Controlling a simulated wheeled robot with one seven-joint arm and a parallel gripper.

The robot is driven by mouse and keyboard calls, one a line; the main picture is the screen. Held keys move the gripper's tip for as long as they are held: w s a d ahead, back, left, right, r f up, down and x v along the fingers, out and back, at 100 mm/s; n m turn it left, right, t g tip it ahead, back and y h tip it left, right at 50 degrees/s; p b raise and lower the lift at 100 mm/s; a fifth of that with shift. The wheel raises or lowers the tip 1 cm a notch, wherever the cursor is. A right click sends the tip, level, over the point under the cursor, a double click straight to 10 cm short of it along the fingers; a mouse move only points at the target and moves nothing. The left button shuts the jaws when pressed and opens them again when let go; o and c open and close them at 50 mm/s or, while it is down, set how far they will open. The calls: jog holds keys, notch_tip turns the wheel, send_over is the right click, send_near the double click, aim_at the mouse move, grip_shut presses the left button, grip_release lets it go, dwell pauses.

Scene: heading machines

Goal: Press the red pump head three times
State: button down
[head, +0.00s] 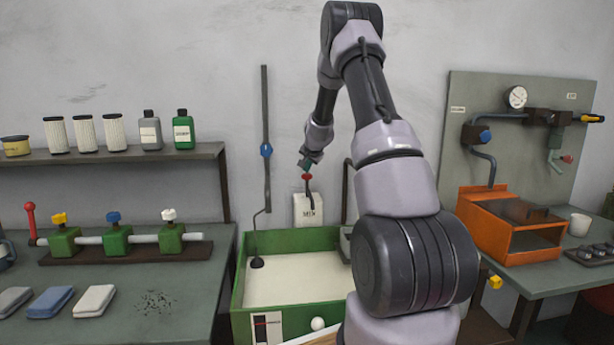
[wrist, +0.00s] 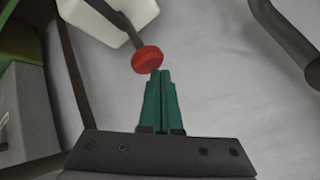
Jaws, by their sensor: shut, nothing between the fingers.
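The red pump head (head: 307,177) sits on top of a white bottle (head: 308,208) behind the green tub, in the head view. In the wrist view the red pump head (wrist: 148,59) is a round red cap on a dark stem, with part of the white bottle (wrist: 105,18) at the top. My gripper (head: 304,164) is just above the pump head in the head view. In the wrist view my gripper (wrist: 160,72) has its green fingers together, tips at the cap's lower edge. I cannot tell whether they touch it.
A green tub (head: 245,290) with a pale inside stands below the bottle. A dark upright pipe with a blue valve (head: 266,150) rises to the left. A bench with valves (head: 120,240) is at the left, and an orange box (head: 510,225) is at the right.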

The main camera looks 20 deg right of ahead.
jog(key=shift+s+a+f, duration=0.1)
jog(key=shift+f, duration=1.05)
dwell(0.5)
dwell(0.3)
jog(key=shift+d+r, duration=0.25)
jog(key=shift+r, duration=0.95)
jog(key=shift+a+r, duration=0.15)
jog(key=shift+r, duration=0.3)
jog(key=shift+r, duration=0.1)
notch_tip(320, 180, up, 2)
jog(key=shift+r, duration=1.45)
dwell(0.9)
